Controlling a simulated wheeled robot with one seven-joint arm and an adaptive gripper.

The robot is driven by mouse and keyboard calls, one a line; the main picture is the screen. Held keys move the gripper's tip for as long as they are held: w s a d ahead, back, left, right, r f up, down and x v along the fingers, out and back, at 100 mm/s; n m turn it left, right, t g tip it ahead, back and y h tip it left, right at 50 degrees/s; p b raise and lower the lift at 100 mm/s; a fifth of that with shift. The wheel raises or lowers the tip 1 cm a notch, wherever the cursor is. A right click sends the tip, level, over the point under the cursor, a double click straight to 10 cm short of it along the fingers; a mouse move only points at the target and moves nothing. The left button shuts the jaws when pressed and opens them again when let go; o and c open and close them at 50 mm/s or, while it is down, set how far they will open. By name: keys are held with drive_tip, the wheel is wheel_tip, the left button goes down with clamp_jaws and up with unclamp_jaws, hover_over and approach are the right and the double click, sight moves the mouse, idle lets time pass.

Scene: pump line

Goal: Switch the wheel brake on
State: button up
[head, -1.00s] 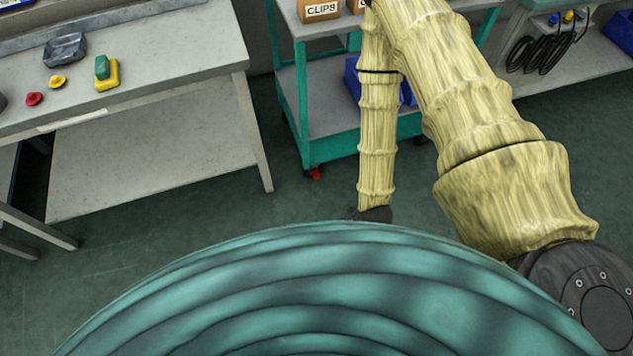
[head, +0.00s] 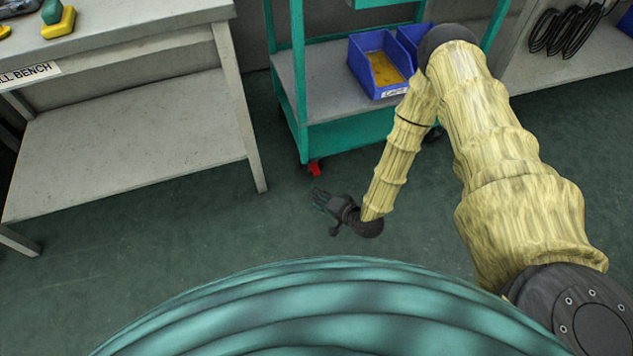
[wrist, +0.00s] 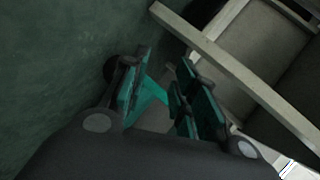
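The teal trolley (head: 349,137) stands at the top middle of the head view. A small red wheel brake pedal (head: 314,169) sticks out at the caster under its near left corner. My gripper (head: 318,197) is low over the floor, just in front of the pedal and apart from it. In the wrist view my gripper (wrist: 163,92) shows two teal-padded fingers spread with nothing held between them. A teal piece of the trolley (wrist: 149,92) shows beyond the fingers. The red pedal is not visible in the wrist view.
A grey bench (head: 130,160) with a lower shelf stands left of the trolley. Blue bins (head: 372,66) sit on the trolley's lower shelf. Another bench with black coiled cable (head: 567,32) is at the right. The green floor (head: 215,225) in front is clear.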

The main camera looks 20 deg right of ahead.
drive_tip(key=w+d+f+m+t+y+b, duration=0.1)
drive_tip(key=w+d+f+m+t+b, duration=0.15)
drive_tip(key=w+d+f+b, duration=0.4)
drive_tip(key=m+t+b, duration=0.1)
drive_tip(key=t+b, duration=0.2)
drive_tip(key=b, duration=0.5)
approach(317, 172)
drive_tip(key=shift+y, duration=0.3)
drive_tip(key=b+x, duration=0.1)
drive_tip(key=x, duration=0.2)
drive_tip(key=b+x, duration=0.1)
drive_tip(key=x, duration=0.1)
drive_tip(key=f+b+x, duration=0.1)
drive_tip(key=x, duration=0.2)
drive_tip(key=shift+w+b, duration=0.3)
drive_tip(key=shift+b, duration=0.1)
drive_tip(key=shift+m+x, duration=0.25)
drive_tip(key=shift+x, duration=0.6)
drive_tip(key=shift+r, duration=0.2)
